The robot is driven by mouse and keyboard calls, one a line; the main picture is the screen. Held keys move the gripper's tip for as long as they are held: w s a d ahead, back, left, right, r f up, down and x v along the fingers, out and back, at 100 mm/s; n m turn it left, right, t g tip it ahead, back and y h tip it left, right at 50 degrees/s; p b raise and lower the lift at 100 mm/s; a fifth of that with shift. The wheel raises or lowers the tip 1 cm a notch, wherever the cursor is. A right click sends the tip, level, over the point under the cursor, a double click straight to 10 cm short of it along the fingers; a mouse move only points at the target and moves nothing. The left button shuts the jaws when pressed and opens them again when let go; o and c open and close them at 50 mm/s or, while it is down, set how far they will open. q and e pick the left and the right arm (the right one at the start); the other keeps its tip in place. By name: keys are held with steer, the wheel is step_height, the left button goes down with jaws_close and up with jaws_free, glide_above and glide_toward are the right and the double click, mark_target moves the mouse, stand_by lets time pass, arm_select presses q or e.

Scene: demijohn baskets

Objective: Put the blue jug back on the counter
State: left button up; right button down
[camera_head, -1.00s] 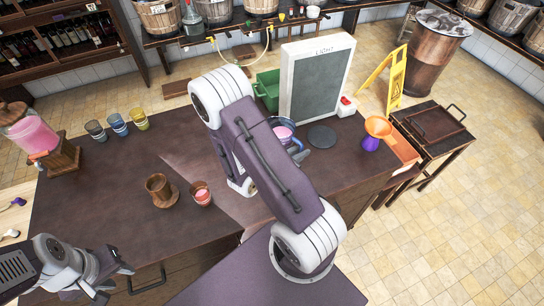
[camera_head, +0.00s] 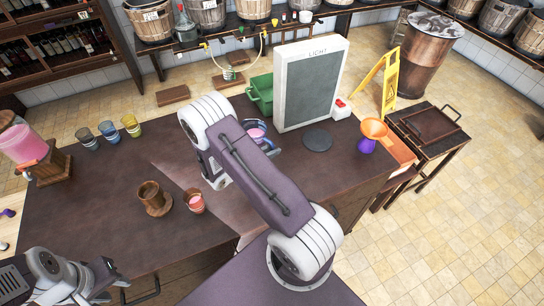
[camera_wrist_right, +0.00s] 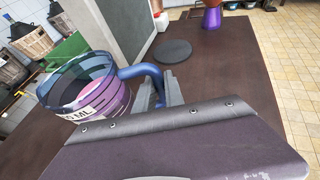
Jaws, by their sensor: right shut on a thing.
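The blue jug (camera_head: 257,128), see-through with pink liquid inside, shows partly behind my right arm in the head view, left of the round dark disc. In the right wrist view the jug (camera_wrist_right: 92,88) is large at the left, with a white label and a blue handle (camera_wrist_right: 143,72). My right gripper (camera_wrist_right: 160,95) is shut on that handle; its fingers are largely hidden in the head view. The jug is over the dark counter (camera_head: 100,185); I cannot tell whether its base touches. My left gripper (camera_head: 117,281) is open and empty at the counter's near left edge.
A light box (camera_head: 310,85), green crate (camera_head: 262,92) and dark disc (camera_head: 317,140) are near the jug. An orange funnel on a purple vessel (camera_head: 367,145) stands to the right. A wooden mug (camera_head: 153,199) and pink-filled cup (camera_head: 195,203) stand left of my right arm.

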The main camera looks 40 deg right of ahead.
step_height(320, 180, down, 4)
steer(key=shift+r+p, duration=0.25)
steer(key=shift+p, duration=0.1)
steer(key=shift+d+f, duration=0.1)
steer(key=shift+f, duration=0.15)
steer(key=c, duration=1.4)
jaws_free()
steer(key=shift+c, duration=0.2)
